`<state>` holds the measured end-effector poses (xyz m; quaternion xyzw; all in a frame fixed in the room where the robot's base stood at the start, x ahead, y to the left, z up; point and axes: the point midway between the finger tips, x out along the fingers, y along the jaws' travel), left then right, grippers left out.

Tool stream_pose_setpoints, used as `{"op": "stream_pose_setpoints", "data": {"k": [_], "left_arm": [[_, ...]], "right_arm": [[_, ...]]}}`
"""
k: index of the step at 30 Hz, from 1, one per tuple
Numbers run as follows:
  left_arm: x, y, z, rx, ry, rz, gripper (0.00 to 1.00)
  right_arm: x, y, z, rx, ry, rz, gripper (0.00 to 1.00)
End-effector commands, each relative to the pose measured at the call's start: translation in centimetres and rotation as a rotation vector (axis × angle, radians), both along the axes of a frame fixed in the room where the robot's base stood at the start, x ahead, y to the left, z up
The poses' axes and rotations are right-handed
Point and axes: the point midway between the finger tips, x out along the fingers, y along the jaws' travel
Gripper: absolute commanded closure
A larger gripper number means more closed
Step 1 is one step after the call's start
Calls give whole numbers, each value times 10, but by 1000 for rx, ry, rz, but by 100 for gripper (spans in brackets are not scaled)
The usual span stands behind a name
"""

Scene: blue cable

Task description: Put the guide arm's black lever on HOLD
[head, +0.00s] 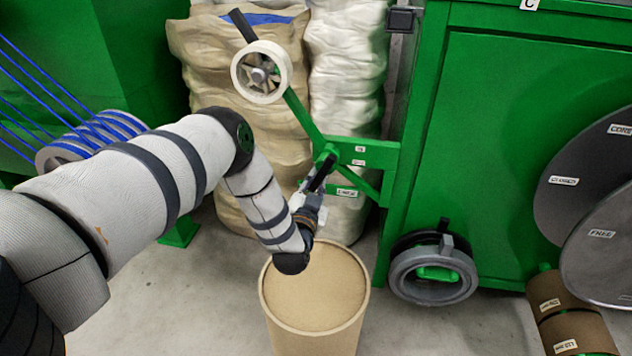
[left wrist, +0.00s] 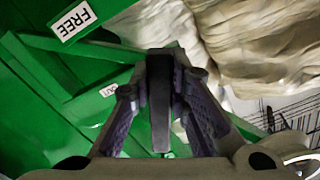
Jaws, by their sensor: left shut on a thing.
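The green guide arm (head: 305,118) slants up and left from a bracket on the green machine and carries a cream wheel (head: 262,72). The black lever (head: 322,172) is at the arm's lower pivot, tilted with its upper end to the right. My left gripper (head: 312,190) is at this lever. In the left wrist view, the lever (left wrist: 160,100) stands between the two fingers of my left gripper (left wrist: 160,125), which is shut on it. A FREE label (left wrist: 75,20) shows on the green metal. The bracket's small labels are too small to read surely in the head view. My right gripper is not in view.
A round tan drum (head: 315,290) stands just below my left gripper. Pale bulk sacks (head: 345,70) stand behind the guide arm. A grey ring-shaped part (head: 432,275) and large dark discs (head: 590,190) are to the right. Blue cables (head: 45,90) run at the left.

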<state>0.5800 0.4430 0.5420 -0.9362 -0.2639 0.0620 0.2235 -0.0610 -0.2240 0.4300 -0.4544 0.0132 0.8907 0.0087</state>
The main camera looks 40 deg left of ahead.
Motion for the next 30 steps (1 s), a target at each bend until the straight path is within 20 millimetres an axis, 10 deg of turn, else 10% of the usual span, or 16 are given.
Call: {"op": "stream_pose_setpoints", "data": {"k": [2,3,5,16,30], "left_arm": [[-2,1,-3,2,8,1,100],[-2,1,-3,2,8,1,75],[-2,1,-2,1,8,2,63],[-9,-5,-2,-1,5,0,63],[-99,-59,-2,1,7,0,63]], "right_arm": [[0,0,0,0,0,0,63],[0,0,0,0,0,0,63],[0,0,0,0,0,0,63],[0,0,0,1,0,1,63],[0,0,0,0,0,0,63]]}}
